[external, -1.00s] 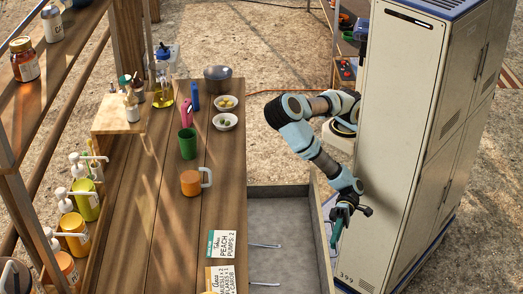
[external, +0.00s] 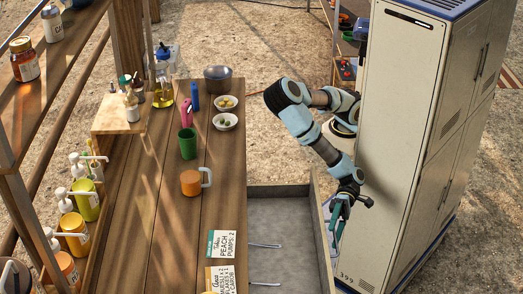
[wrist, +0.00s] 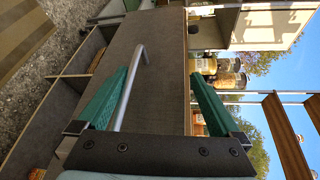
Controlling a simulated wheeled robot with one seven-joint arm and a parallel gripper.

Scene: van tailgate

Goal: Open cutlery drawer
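A drawer with a grey floor and walls (external: 283,215) stands pulled out from under the wooden counter in the external view, and its visible inside looks empty. My gripper (external: 338,226) is at the outer side of its front wall. In the wrist view my gripper (wrist: 165,65) is open, with green fingers spread in front of a grey-brown drawer front (wrist: 160,75). A metal bar handle (wrist: 129,90) on that front shows between the fingers, closer to the left one. I cannot tell whether a finger touches it. No label tells which drawer holds cutlery.
Two more bar handles (external: 264,246) stick out from the counter edge above the open drawer. The counter (external: 150,215) holds an orange mug (external: 190,183), a green cup (external: 187,143) and cards (external: 221,244). A tall cream cabinet (external: 400,140) stands close to the right of my arm.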

